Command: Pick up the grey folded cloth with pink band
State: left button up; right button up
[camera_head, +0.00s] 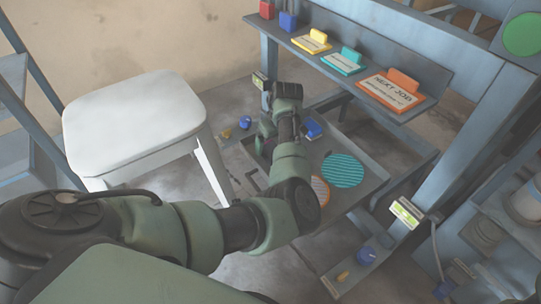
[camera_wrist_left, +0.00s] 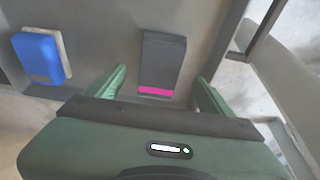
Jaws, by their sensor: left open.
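The grey folded cloth (camera_wrist_left: 163,58) with its pink band (camera_wrist_left: 156,91) lies flat on a grey tray surface in the left wrist view. My left gripper (camera_wrist_left: 161,80) is open, with one green finger on each side of the cloth's banded end. The fingers stand apart from the cloth, and the gap in height is hard to judge. In the head view my left gripper (camera_head: 266,132) is over the tray (camera_head: 357,151), and my arm hides most of the cloth. My right gripper is not in view.
A blue block-like item with a pale edge (camera_wrist_left: 40,57) lies left of the cloth in the wrist view. A teal striped disc (camera_head: 343,170) and an orange-rimmed disc (camera_head: 320,190) lie on the tray. A shelf (camera_head: 345,72) with coloured signs is above; a white stool (camera_head: 130,120) stands left.

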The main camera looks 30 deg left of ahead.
aim_at(271, 149)
pick_arm(q)
jog(key=b+x, duration=0.2)
jog(key=x, duration=0.1)
jog(key=shift+f+b, duration=0.25)
jog(key=shift+b, duration=0.05)
jog(key=c, duration=1.4)
jog(key=shift+r, duration=0.1)
jog(key=shift+c, duration=0.2)
